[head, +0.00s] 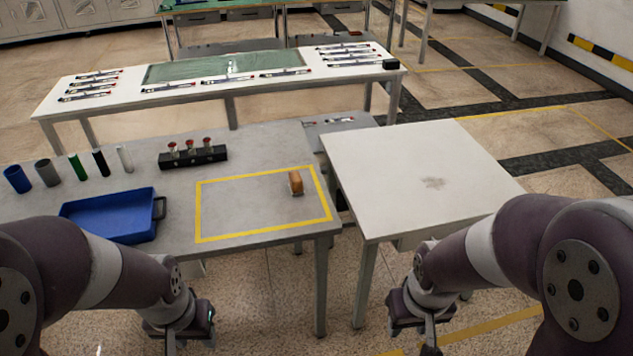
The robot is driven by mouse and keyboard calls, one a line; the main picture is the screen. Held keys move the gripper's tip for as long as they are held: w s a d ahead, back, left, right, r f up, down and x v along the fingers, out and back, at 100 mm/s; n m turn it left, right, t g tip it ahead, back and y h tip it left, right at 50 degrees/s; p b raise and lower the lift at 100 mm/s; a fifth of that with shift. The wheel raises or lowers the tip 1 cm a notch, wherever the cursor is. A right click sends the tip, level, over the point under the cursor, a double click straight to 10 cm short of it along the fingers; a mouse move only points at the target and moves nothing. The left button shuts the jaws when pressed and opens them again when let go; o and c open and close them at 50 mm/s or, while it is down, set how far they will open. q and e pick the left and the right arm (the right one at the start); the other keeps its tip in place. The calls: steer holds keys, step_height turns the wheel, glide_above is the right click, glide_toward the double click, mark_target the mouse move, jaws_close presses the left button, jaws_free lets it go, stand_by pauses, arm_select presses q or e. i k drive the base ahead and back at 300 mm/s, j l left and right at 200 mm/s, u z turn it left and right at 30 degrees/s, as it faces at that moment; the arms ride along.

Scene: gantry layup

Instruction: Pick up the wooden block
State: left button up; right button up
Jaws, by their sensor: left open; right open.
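The wooden block (296,183) is small and brown. It lies on the grey table inside a yellow taped rectangle (240,234), near the rectangle's right side. My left gripper (190,342) is low in the head view, in front of the grey table's near edge, apart from the block. My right gripper (428,342) is low and to the right, in front of the white table, also apart from the block. Both grippers are open, and their fingertips are partly cut off by the bottom of the picture.
The grey table (270,143) also holds a blue tray (110,220), a black rack (192,158) with red-topped pieces, and several upright cylinders (77,167) at left. A bare white table (415,165) stands to the right. A long white bench (215,92) with several tools stands behind.

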mark_target(295, 184)
steer(key=i+j+z, duration=0.35)
steer(key=j, duration=0.25)
steer(key=i+j+z, duration=0.4)
steer(key=j, duration=0.35)
steer(key=i+j+z, duration=0.2)
steer(key=j, duration=0.2)
